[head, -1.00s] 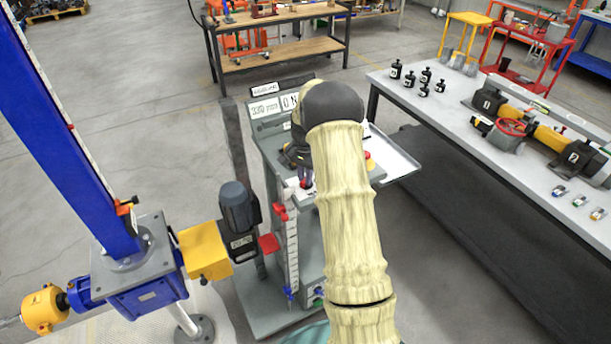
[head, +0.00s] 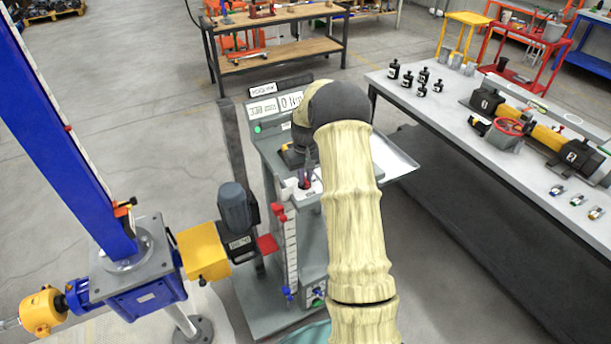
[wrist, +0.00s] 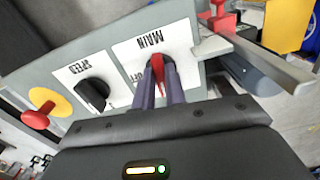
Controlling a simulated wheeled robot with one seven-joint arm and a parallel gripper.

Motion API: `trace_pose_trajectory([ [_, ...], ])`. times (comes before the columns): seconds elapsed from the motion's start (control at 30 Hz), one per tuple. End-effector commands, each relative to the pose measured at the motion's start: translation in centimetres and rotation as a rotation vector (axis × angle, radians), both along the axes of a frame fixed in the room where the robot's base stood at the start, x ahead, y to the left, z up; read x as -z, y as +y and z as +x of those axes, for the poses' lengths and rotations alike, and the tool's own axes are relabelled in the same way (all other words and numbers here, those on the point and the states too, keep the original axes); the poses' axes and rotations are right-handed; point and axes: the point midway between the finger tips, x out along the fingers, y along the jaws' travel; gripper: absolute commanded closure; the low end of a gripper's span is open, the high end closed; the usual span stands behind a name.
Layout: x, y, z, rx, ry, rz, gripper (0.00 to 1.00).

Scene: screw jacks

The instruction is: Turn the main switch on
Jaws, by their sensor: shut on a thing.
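The main switch (wrist: 158,76) is a red knob on a white plate marked MAIN, in the wrist view. My gripper (wrist: 160,75) is shut on it, with one dark finger on each side of the red handle. In the head view my arm partly covers the control console (head: 265,150), and my gripper (head: 305,180) shows at the red switch on its panel. A green lamp (head: 257,128) is lit on the console beside the number displays (head: 290,102).
A black SPEED knob (wrist: 92,94) and a red button on a yellow base (wrist: 36,118) sit beside the main switch. A blue screw jack column (head: 60,130) stands left. A workbench (head: 440,110) with parts stands right.

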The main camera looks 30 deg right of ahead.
Motion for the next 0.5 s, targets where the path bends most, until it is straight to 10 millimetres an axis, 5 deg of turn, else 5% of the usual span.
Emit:
trace_pose_trajectory([
  [0.5, -0.3, -0.15, 0.25, -0.124, -0.009, -0.003, 1.0],
])
